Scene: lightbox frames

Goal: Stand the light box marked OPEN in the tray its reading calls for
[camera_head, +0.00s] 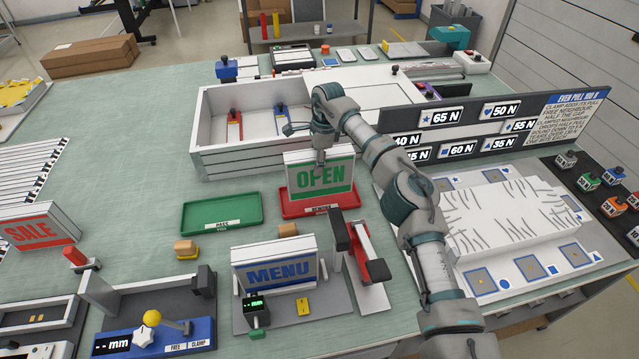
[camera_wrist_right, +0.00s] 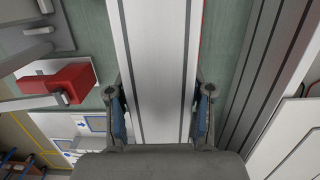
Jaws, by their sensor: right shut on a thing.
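The white light box marked OPEN (camera_head: 320,181) in green is upright at the red tray (camera_head: 351,200), whose label looks like REWORK. Its lower edge overlaps the tray; I cannot tell whether it rests on the floor. My right gripper (camera_head: 321,156) is shut on its top edge. In the right wrist view the box (camera_wrist_right: 155,50) runs between both fingers (camera_wrist_right: 159,103). The green PASS tray (camera_head: 222,208) to the left is empty. The blue gauge display (camera_head: 112,343) and the small green display (camera_head: 257,304) show dashes. My left gripper is not in view.
A light box marked MENU (camera_head: 275,270) stands in a fixture in front. A SALE box (camera_head: 38,228) is at the left. A white crate (camera_head: 215,160) stands behind the trays. A board of force values (camera_head: 480,130) and a white pad (camera_head: 510,215) are at the right.

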